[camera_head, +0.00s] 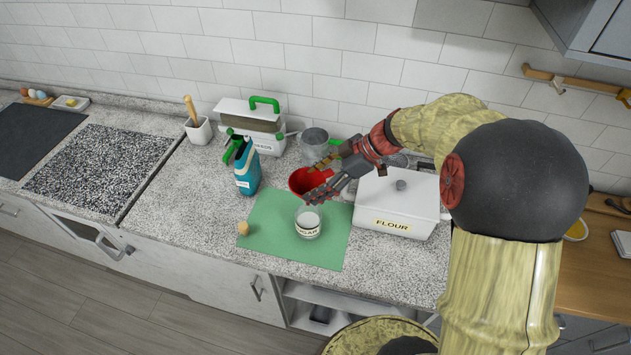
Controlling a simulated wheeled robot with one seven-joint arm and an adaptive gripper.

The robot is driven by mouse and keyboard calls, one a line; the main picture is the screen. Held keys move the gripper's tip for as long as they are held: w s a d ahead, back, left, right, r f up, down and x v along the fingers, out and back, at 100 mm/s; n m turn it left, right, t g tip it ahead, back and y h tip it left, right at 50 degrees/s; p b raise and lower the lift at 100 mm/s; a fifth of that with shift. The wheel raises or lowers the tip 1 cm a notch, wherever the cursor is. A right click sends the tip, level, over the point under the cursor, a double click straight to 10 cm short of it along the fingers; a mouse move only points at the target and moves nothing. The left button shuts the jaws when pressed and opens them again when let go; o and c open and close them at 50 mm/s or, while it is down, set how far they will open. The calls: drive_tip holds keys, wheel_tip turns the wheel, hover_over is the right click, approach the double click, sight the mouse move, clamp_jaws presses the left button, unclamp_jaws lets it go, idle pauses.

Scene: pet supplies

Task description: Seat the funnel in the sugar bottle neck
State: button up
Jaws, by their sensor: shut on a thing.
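The red funnel (301,180) is held between the fingers of my gripper (315,180). Its wide rim shows; its spout is hidden or too small to make out. The sugar bottle (308,222), a clear glass container with a "SUGAR" label and white contents, stands upright on the green mat (278,249). My gripper and the funnel appear behind and above the bottle in the picture, apart from its mouth. A small round tan stopper-like piece (243,228) lies at the mat's left side.
A white flour box (395,205) with a lid stands right of the mat. Behind are a seeds box (265,143) with a green handle and a grey metal can (314,139). The mat's front is clear.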

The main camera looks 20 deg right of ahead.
drive_tip(key=shift+f+b, duration=0.75)
drive_tip(key=shift+b, duration=0.1)
drive_tip(key=o, duration=1.1)
drive_tip(key=shift+c, duration=0.2)
drive_tip(key=shift+o, duration=0.2)
drive_tip(key=shift+r, duration=0.1)
drive_tip(key=v, duration=1.2)
